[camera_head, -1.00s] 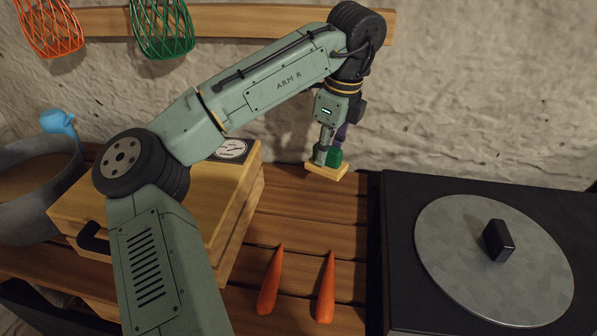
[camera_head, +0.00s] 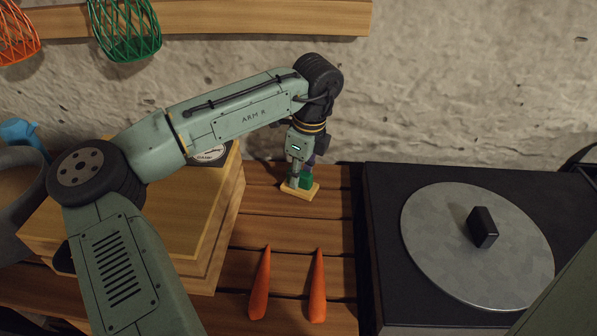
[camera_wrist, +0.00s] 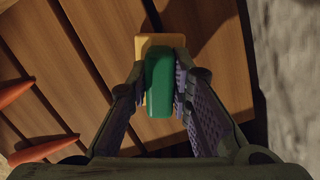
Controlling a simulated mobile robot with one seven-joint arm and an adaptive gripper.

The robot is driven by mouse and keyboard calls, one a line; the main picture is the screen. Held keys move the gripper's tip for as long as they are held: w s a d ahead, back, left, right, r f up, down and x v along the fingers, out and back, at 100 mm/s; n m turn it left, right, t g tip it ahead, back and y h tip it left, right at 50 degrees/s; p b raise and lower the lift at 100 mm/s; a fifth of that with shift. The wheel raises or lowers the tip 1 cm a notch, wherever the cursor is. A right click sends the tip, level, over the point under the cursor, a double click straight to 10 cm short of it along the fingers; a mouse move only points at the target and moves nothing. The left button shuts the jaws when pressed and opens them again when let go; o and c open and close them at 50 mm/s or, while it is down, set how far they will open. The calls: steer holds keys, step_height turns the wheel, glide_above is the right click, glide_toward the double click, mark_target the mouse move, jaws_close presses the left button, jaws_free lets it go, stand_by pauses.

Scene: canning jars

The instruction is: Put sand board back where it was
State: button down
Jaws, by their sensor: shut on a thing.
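The sand board is a small block with a green grip and a flat yellow-tan base (camera_head: 300,191). In the wrist view its green top (camera_wrist: 159,82) sits between the two fingers. My gripper (camera_head: 298,173) is shut on this green part, with the yellow base below the fingertips. The board is low over the slatted wooden table (camera_head: 280,232), near the wall. I cannot tell whether its base touches the slats. The fingers hide part of its sides.
Two orange carrots (camera_head: 260,285) (camera_head: 317,287) lie in front of the board. A wooden box (camera_head: 180,225) is at left, behind my arm. A black unit with a round grey lid (camera_head: 450,250) stands at right.

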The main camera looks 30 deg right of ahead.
mark_target(306, 174)
steer(key=shift+f, duration=0.2)
steer(key=c, duration=1.4)
jaws_free()
steer(key=shift+c, duration=0.2)
step_height(306, 174, up, 12)
steer(key=s+d+b, duration=0.1)
steer(key=shift+s+r, duration=0.15)
steer(key=shift+s, duration=0.1)
